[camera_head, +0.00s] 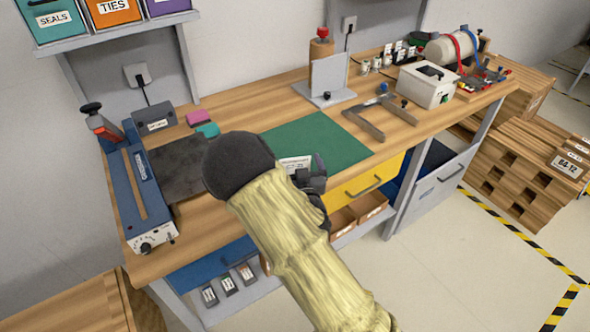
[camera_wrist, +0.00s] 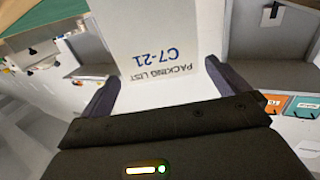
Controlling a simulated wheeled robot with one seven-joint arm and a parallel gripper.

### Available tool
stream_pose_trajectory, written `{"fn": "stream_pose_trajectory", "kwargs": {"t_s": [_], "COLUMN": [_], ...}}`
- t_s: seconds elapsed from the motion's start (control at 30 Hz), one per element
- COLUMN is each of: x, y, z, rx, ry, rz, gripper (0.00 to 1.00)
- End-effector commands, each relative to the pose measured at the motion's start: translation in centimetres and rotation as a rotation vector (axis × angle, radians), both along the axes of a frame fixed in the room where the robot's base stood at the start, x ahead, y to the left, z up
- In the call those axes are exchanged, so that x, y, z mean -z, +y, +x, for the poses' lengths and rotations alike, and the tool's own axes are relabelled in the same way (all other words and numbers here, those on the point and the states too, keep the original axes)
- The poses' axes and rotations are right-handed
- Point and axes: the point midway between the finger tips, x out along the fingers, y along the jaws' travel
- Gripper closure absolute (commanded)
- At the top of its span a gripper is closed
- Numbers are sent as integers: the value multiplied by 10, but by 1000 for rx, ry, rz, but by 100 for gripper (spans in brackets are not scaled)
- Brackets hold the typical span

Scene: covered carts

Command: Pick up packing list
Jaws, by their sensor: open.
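The packing list is a white sheet or card with blue print "PACKING LIST C7-21". In the wrist view the packing list (camera_wrist: 165,45) lies between and just beyond my two fingers, its print upside down. In the head view a small white piece of the packing list (camera_head: 294,162) shows over the green mat (camera_head: 315,140), beside my gripper (camera_head: 312,178). My gripper is open, with one dark finger on each side of the sheet in the wrist view (camera_wrist: 160,85). My own arm hides part of the mat and the bench front. I cannot tell whether the fingers touch the sheet.
A blue sealer (camera_head: 140,190) stands at the bench's left end. A grey upright stand (camera_head: 328,80), a grey angled metal frame (camera_head: 375,118) and a white box (camera_head: 427,85) stand behind and right of the mat. A yellow drawer (camera_head: 365,180) is below.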

Motion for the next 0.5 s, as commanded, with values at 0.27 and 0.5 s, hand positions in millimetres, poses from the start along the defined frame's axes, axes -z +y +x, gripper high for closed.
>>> {"fn": "stream_pose_trajectory", "kwargs": {"t_s": [0.27, 0.5], "x": [-3, -2], "y": [8, 8], "z": [34, 37], "rx": [0, 0], "ry": [-2, -1], "rz": [-1, 0], "gripper": [0, 0]}}
